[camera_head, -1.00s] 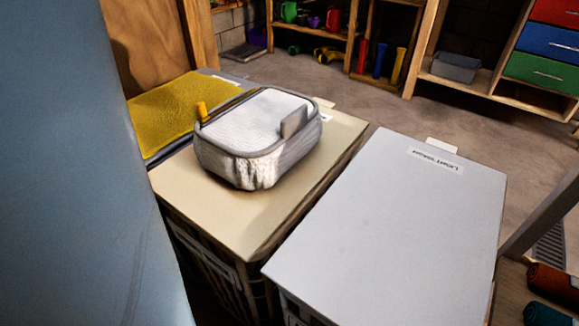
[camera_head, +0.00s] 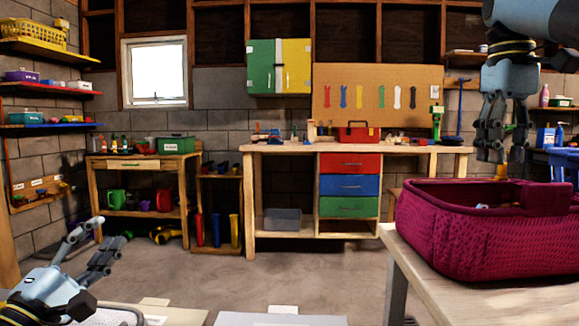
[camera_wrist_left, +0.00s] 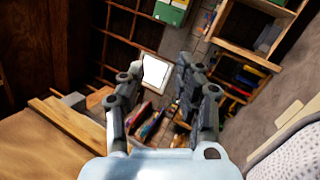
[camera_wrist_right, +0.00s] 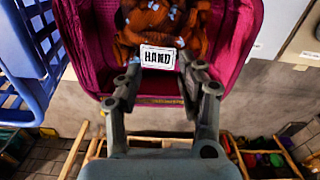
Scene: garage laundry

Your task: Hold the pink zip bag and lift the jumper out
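The pink zip bag (camera_head: 470,238), deep magenta with open top, stands on a wooden table at the right of the head view. In the right wrist view the bag (camera_wrist_right: 85,45) holds a rust-orange knitted jumper (camera_wrist_right: 205,25) with small pale patches. A white label reading HAND (camera_wrist_right: 158,57) shows at the jumper's near side. My right gripper (camera_head: 502,152) is open and empty above the bag; its fingers (camera_wrist_right: 160,88) are apart in the right wrist view. My left gripper (camera_head: 108,238) is open and empty at the lower left, far from the bag; the left wrist view (camera_wrist_left: 160,85) shows its spread fingers.
A blue plastic basket (camera_wrist_right: 25,65) stands beside the bag in the right wrist view. The wooden table (camera_head: 440,285) has bare surface in front of the bag. A pale lid (camera_head: 280,318) lies at the bottom edge. Open floor lies before the workbench (camera_head: 275,148).

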